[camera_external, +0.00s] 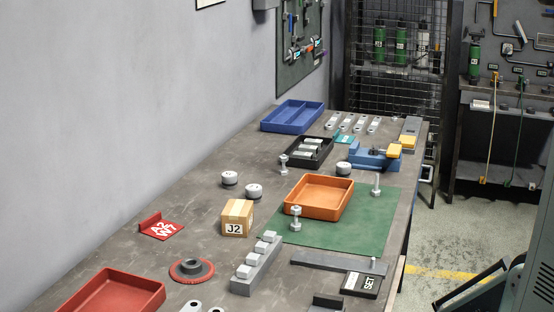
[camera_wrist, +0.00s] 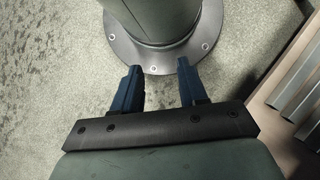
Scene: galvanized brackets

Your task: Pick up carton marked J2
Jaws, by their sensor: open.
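The carton marked J2 (camera_external: 237,218) is a small tan cardboard box with a lighter tape strip on top and a white J2 label on its front. It stands upright on the grey workbench (camera_external: 190,205), left of the green mat. My gripper (camera_wrist: 158,88) shows only in the wrist view. Its two blue fingers are apart with nothing between them. Below them are the floor and a round bolted base flange (camera_wrist: 150,58). The carton is not in the wrist view, and my gripper is not in the external view.
An orange tray (camera_external: 318,213) and upright bolts sit right of the carton on the green mat (camera_external: 350,239). A grey stepped block (camera_external: 257,264) stands close in front. A red A2 W7 bracket (camera_external: 161,227) lies left. Two round weights (camera_external: 254,190) stand behind. Bare bench lies left of the carton.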

